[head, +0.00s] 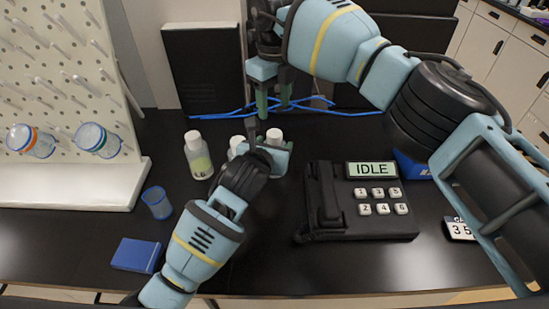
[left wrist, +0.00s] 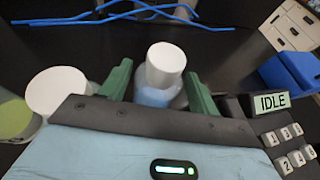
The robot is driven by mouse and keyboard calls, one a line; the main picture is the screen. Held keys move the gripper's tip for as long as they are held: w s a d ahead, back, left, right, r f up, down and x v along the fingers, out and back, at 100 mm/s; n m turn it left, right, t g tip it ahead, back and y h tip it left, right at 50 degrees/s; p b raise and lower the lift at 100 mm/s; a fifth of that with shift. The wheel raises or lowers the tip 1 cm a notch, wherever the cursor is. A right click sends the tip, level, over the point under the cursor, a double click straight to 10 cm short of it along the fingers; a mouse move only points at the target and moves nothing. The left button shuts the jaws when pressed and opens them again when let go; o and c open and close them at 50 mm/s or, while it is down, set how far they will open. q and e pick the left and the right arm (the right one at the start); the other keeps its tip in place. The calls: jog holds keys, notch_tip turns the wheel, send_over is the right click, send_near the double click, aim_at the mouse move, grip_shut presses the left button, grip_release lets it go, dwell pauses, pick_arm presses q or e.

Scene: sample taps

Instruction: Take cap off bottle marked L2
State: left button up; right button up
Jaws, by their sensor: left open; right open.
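Three white-capped bottles stand on the black bench: a left one (head: 198,162) with a yellow-green label, a middle one (head: 236,143) and a right one (head: 274,136). No L2 mark is readable, so I cannot tell which bottle carries it. My left gripper (head: 267,149) is open at the right bottle. In the left wrist view its green fingers stand either side of that bottle's white cap (left wrist: 166,58) and bluish body, with nothing gripped. The left arm partly hides the middle and right bottles. My right gripper (head: 273,106) is open and empty, pointing down above and behind the right bottle.
A black keypad device (head: 335,225) with an IDLE display stands to the right. A blue cup (head: 157,203) and a blue block (head: 136,255) are at the left front. A pegboard (head: 60,75) holds glassware at the left. Blue cables (head: 345,112) lie behind the bottles.

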pick_arm(q)
grip_shut()
pick_arm(e)
jog(key=m, duration=1.3)
jog(key=shift+m, duration=0.3)
jog(key=m, duration=0.4)
jog(key=shift+m, duration=0.3)
jog(key=m, duration=0.4)
jog(key=shift+m, duration=0.3)
jog(key=m, duration=0.4)
jog(key=shift+m, duration=0.3)
jog(key=m, duration=0.4)
jog(key=shift+f, duration=0.1)
